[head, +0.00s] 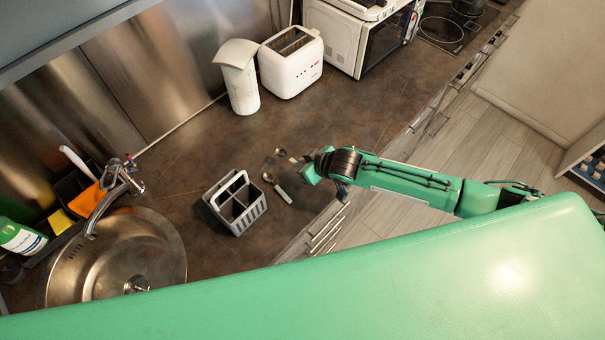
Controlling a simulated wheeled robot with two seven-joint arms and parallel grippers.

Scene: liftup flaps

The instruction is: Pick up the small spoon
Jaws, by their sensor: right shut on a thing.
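The small spoon (281,153) is at the tip of my right gripper (297,161), over the brown countertop. Its dark round end points left, away from the gripper, and the fingers cover the rest of it. The right gripper is shut on it. I cannot tell whether the spoon touches the counter or is above it. Another spoon-like utensil (283,194) with a pale handle lies on the counter just below and left of the gripper. My left gripper is not in view.
A grey cutlery basket (236,204) stands left of the utensils. A round sink (150,250) with a tap is at the lower left. A white toaster (292,65) and white canister (238,80) stand at the back.

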